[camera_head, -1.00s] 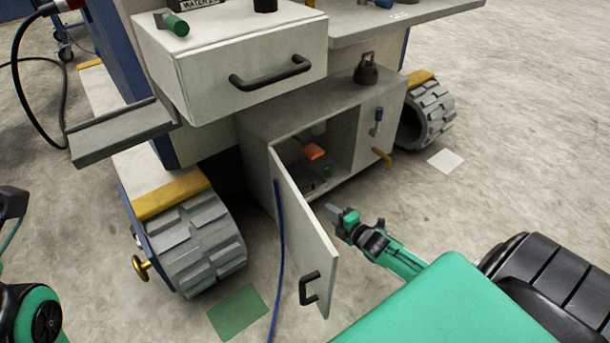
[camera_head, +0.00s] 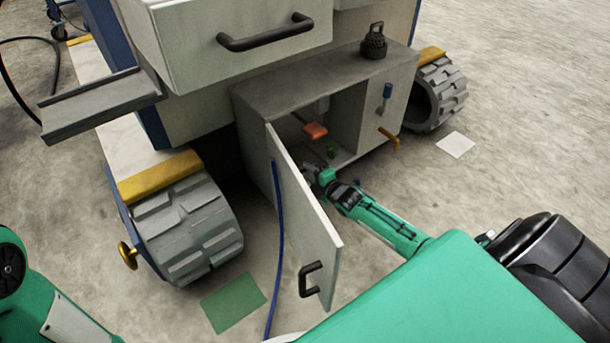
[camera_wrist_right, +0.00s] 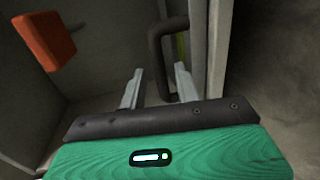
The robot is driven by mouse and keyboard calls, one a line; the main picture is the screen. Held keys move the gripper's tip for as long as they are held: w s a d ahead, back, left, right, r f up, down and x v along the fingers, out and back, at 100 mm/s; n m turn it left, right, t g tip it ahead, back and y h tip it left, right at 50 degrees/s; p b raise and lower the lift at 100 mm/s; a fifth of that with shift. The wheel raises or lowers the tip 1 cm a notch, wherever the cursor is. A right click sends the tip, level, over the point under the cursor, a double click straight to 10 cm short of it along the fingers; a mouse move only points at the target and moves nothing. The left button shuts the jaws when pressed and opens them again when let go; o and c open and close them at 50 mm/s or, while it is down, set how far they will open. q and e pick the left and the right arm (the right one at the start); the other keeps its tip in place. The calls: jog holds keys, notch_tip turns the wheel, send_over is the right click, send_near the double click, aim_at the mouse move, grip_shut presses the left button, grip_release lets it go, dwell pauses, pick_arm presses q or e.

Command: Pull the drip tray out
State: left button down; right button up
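The grey cabinet (camera_head: 300,100) low on the machine has its door (camera_head: 300,220) swung open. My right gripper (camera_head: 312,172) reaches to the cabinet opening behind the door, partly hidden by the door's edge in the head view. In the right wrist view my right gripper (camera_wrist_right: 160,85) has its two fingers apart with nothing held. A dark curved handle (camera_wrist_right: 157,50) shows just beyond and between the fingertips; I cannot tell whether they touch it. The drip tray itself cannot be made out clearly. My left gripper is out of view; only my left arm shows at lower left.
An orange block (camera_head: 315,131) is inside the cabinet and also at upper left in the right wrist view (camera_wrist_right: 45,40). The door handle (camera_head: 311,279) and a blue hose (camera_head: 279,240) are near. A tracked wheel (camera_head: 185,225) stands left.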

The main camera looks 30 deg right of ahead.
jog(key=shift+b+x, duration=0.65)
jog(key=shift+x, duration=0.85)
grip_shut()
